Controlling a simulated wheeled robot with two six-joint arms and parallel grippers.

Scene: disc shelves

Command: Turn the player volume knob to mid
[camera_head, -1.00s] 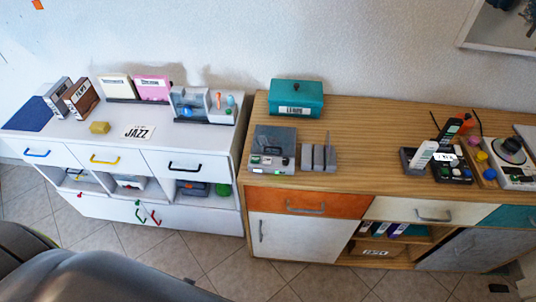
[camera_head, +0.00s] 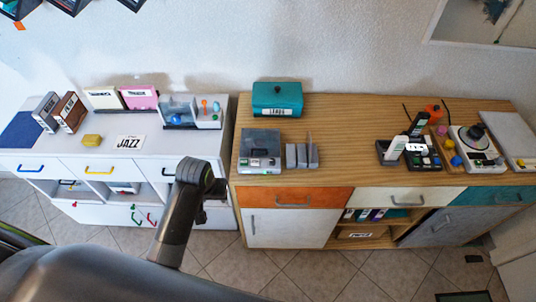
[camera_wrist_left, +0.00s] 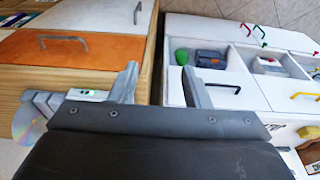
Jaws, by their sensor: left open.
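The grey player (camera_head: 260,145) stands on the wooden cabinet near its left end. Small controls show along its front edge, but they are too small to tell which is the volume knob or how it is set. In the left wrist view only part of what looks like the player (camera_wrist_left: 88,94) shows, with a green light, behind my gripper's body. My left gripper (camera_wrist_left: 160,88) is open, with nothing between its fingers. It points toward the gap between the two cabinets. In the head view my left arm rises in front of the white cabinet, left of the player. My right gripper is not in view.
Grey upright holders (camera_head: 301,155) stand right of the player, and a teal box (camera_head: 277,99) behind it. A turntable (camera_head: 477,148) and other devices are farther right. The wooden top (camera_head: 345,150) is clear in between. The white cabinet (camera_head: 150,155) is on the left.

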